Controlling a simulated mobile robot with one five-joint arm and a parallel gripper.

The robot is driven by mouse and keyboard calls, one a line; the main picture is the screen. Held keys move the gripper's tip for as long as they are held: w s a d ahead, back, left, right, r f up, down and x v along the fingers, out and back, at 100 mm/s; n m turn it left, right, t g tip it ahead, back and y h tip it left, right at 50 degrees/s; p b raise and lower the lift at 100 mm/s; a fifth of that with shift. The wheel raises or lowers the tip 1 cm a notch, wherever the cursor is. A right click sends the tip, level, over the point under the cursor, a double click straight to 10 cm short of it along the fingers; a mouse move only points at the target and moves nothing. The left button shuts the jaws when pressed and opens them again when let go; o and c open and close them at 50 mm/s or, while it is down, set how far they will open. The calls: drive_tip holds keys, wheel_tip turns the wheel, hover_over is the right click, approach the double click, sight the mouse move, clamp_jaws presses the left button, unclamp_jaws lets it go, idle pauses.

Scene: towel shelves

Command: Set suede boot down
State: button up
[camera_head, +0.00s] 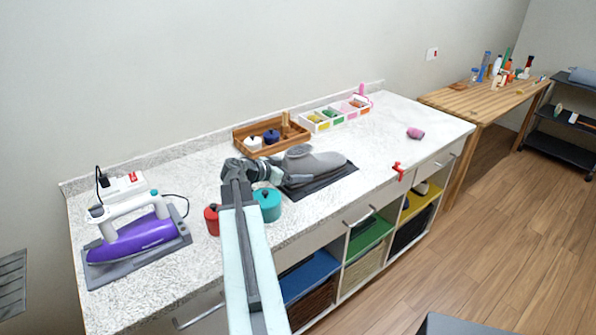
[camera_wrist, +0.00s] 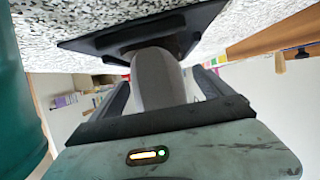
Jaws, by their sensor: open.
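The grey suede boot (camera_head: 322,163) rests on a dark mat (camera_head: 338,181) near the middle of the white speckled worktop. My gripper (camera_head: 278,174) is at the boot's left end in the head view. In the wrist view, which is turned over, the boot (camera_wrist: 156,78) lies between my two spread dark fingers, with the mat (camera_wrist: 82,43) at the top. My gripper is open around the boot's near end. The fingertips and the boot's far end are partly hidden, so I cannot tell whether a finger touches it.
A teal pot (camera_head: 267,204) and a red pot (camera_head: 212,219) stand close to my arm. A purple iron (camera_head: 140,238) sits on the left. A wooden tray (camera_head: 243,131) and a white divided box (camera_head: 322,125) stand behind the boot. The worktop's right side is mostly clear.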

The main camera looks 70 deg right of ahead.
drive_tip(key=p+v, duration=0.3)
drive_tip(key=v, duration=0.8)
drive_tip(key=shift+p, duration=0.35)
drive_tip(key=shift+s, duration=0.1)
